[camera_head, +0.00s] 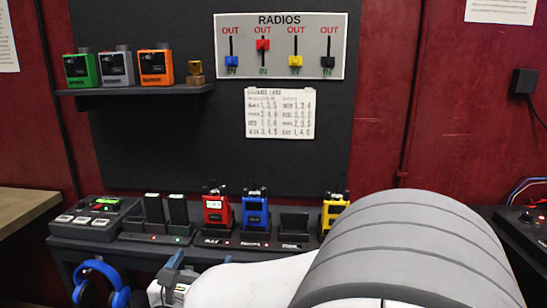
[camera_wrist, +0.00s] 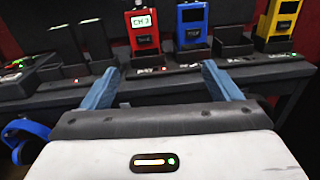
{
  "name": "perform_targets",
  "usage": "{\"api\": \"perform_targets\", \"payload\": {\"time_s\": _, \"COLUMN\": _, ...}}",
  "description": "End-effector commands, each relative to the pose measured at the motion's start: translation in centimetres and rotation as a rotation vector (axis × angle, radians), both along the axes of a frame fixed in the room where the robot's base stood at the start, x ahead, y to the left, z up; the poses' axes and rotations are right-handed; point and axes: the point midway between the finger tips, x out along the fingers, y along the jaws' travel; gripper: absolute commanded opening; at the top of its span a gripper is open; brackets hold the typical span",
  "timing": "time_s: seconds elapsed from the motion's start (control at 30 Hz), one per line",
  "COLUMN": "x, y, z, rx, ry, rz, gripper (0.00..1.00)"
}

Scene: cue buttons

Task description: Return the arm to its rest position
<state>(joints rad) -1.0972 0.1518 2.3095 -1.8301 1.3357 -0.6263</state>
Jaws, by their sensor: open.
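My gripper (camera_wrist: 159,67) is open and empty. In the wrist view its two blue fingers stand apart in front of the shelf of radios. In the head view my white and grey arm fills the lower right and hides much of the gripper; a small part of it (camera_head: 172,275) shows at the arm's left. A red radio (camera_head: 217,210), a blue radio (camera_head: 255,213) and a yellow radio (camera_head: 335,210) stand upright in chargers. An empty black charger (camera_head: 293,224) is between blue and yellow. The red radio's screen (camera_wrist: 141,20) is lit in the wrist view.
A RADIOS board (camera_head: 280,75) has its red slider up and the blue, yellow and black sliders down. Green, grey and orange boxes stand on a wall shelf (camera_head: 135,90). A console (camera_head: 97,215) is at left; blue headphones (camera_head: 100,282) hang below. A wooden surface (camera_head: 25,207) is far left.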

Motion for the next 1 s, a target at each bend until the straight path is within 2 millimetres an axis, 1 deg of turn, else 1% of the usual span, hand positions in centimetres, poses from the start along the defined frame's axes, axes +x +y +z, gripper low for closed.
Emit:
{"api": "perform_targets", "payload": {"time_s": 0.03, "x": 0.4, "y": -1.2, "z": 0.5, "rx": 0.024, "ry": 0.013, "rz": -0.034, "gripper": 0.83}}
{"api": "perform_targets", "payload": {"time_s": 0.17, "x": 1.0, "y": -4.2, "z": 0.6, "rx": 0.095, "ry": 0.056, "rz": -0.128, "gripper": 0.83}}
{"api": "perform_targets", "payload": {"time_s": 0.27, "x": 1.4, "y": -7.0, "z": 0.8, "rx": 0.163, "ry": 0.091, "rz": -0.217, "gripper": 0.83}}
{"api": "perform_targets", "payload": {"time_s": 0.37, "x": 1.6, "y": -10.3, "z": 1.0, "rx": 0.251, "ry": 0.13, "rz": -0.325, "gripper": 0.83}}
{"api": "perform_targets", "payload": {"time_s": 0.4, "x": 1.5, "y": -11.9, "z": 1.0, "rx": 0.295, "ry": 0.146, "rz": -0.376, "gripper": 0.83}}
{"api": "perform_targets", "payload": {"time_s": 0.47, "x": 1.3, "y": -14.3, "z": 1.1, "rx": 0.367, "ry": 0.171, "rz": -0.46, "gripper": 0.83}}
{"api": "perform_targets", "payload": {"time_s": 0.53, "x": 0.7, "y": -17.4, "z": 1.2, "rx": 0.473, "ry": 0.198, "rz": -0.577, "gripper": 0.83}}
{"api": "perform_targets", "payload": {"time_s": 0.57, "x": 0.3, "y": -18.8, "z": 1.2, "rx": 0.529, "ry": 0.21, "rz": -0.634, "gripper": 0.83}}
{"api": "perform_targets", "payload": {"time_s": 0.6, "x": -0.4, "y": -20.8, "z": 1.3, "rx": 0.61, "ry": 0.223, "rz": -0.72, "gripper": 0.83}}
{"api": "perform_targets", "payload": {"time_s": 0.63, "x": -1.1, "y": -22.3, "z": 1.3, "rx": 0.679, "ry": 0.232, "rz": -0.787, "gripper": 0.83}}
{"api": "perform_targets", "payload": {"time_s": 0.7, "x": -3.0, "y": -25.5, "z": 1.4, "rx": 0.866, "ry": 0.242, "rz": -0.961, "gripper": 0.83}}
{"api": "perform_targets", "payload": {"time_s": 0.77, "x": -4.9, "y": -27.5, "z": 1.4, "rx": 1.034, "ry": 0.24, "rz": -1.107, "gripper": 0.83}}
{"api": "perform_targets", "payload": {"time_s": 0.8, "x": -6.1, "y": -28.5, "z": 1.5, "rx": 1.149, "ry": 0.231, "rz": -1.203, "gripper": 0.83}}
{"api": "perform_targets", "payload": {"time_s": 0.87, "x": -7.9, "y": -29.6, "z": 1.7, "rx": 1.329, "ry": 0.205, "rz": -1.339, "gripper": 0.83}}
{"api": "perform_targets", "payload": {"time_s": 0.9, "x": -8.9, "y": -30.0, "z": 2.0, "rx": 1.451, "ry": 0.182, "rz": -1.426, "gripper": 0.83}}
{"api": "perform_targets", "payload": {"time_s": 1.0, "x": -10.9, "y": -30.3, "z": 2.9, "rx": 1.751, "ry": 0.103, "rz": -1.614, "gripper": 0.83}}
